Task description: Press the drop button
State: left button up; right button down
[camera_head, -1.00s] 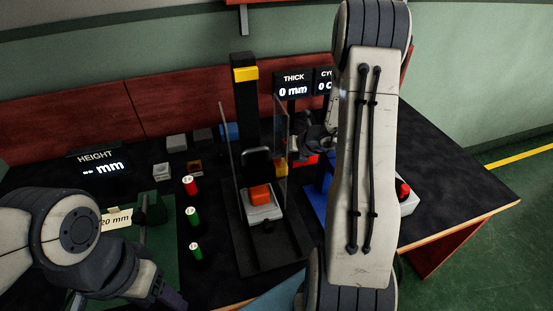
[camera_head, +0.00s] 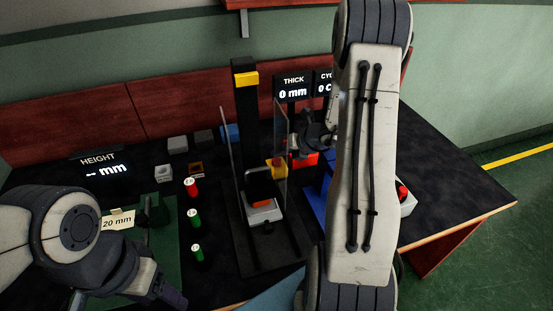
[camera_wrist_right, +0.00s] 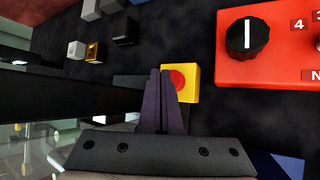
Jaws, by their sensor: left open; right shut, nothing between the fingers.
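The drop button is a red cap on a yellow box (camera_head: 276,170), beside the tall black post in the head view. It also shows in the right wrist view (camera_wrist_right: 194,85). My right gripper (camera_wrist_right: 161,72) is shut and empty. Its dark fingertips overlap the red cap's left side in the wrist view; I cannot tell whether they touch it. The black drop weight (camera_head: 259,182) rests low on the post, over an orange block (camera_head: 262,203) on a pale base. My left gripper (camera_head: 172,299) is open at the bottom left, with its tips partly cut off.
A clear panel (camera_head: 281,150) stands between the post and my right arm. A red box with a black dial (camera_wrist_right: 248,36) lies right of the button. Red and green cylinders (camera_head: 192,187) stand left of the post.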

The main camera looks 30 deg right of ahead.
jog(key=shift+r, duration=0.1)
jog(key=shift+r+p, duration=2.25)
jog(key=shift+r, duration=0.15)
jog(key=shift+r, duration=0.1)
